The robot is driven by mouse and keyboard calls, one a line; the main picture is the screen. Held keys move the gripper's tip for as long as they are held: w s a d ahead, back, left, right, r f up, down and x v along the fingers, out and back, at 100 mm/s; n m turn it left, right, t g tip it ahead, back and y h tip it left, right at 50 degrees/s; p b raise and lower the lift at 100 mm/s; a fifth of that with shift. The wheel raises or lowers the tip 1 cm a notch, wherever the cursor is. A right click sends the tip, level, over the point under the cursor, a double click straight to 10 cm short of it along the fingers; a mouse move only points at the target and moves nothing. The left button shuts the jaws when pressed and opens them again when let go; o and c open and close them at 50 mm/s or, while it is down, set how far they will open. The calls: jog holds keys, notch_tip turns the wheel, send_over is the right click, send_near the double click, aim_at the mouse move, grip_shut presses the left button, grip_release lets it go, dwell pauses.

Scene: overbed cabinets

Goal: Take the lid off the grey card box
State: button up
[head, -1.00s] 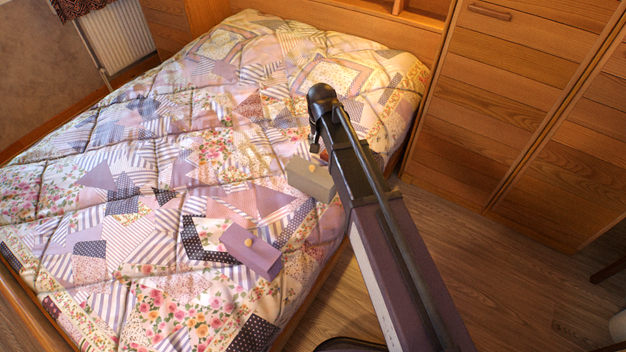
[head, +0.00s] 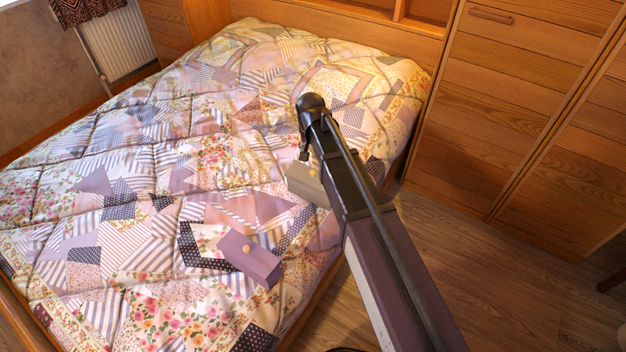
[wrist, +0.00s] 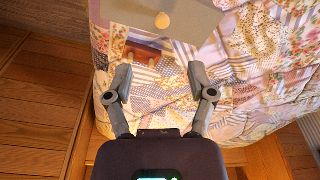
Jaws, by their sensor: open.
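The grey card box (head: 304,181) lies on the bed near its right edge, partly hidden behind my arm in the head view. In the wrist view its grey lid (wrist: 205,18) fills the top, with a pale yellowish round knob (wrist: 162,20) on it. The lid appears to be on the box. My gripper (wrist: 160,72) is open and empty, its two fingers apart below the box in the wrist picture. The knob lies ahead of the fingertips, not between them. In the head view my arm hides most of the gripper.
A purple box (head: 252,260) with a similar knob lies on the bed nearer the front. The patchwork quilt (head: 150,180) is soft and uneven, with free room to the left. Wooden cabinets (head: 520,110) stand at the right, with bare floor (head: 460,260) beside the bed.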

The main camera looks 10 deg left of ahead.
jog(key=b, duration=0.6)
send_over(312, 172)
jog(key=shift+s+d+f, duration=0.15)
jog(key=shift+s+f, duration=0.05)
jog(key=shift+f, duration=1.5)
jog(key=shift+s+d+f, duration=0.1)
jog(key=shift+s+f, duration=0.05)
jog(key=shift+f, duration=1.55)
jog(key=shift+w+a+f+b, duration=0.1)
jog(key=shift+w+f+b, duration=0.1)
jog(key=shift+f+b, duration=1.15)
jog(key=shift+w+a+f+b, duration=0.1)
jog(key=shift+w+f+b, duration=0.05)
jog(key=shift+f+b, duration=1.15)
jog(key=shift+r, duration=0.1)
grip_shut()
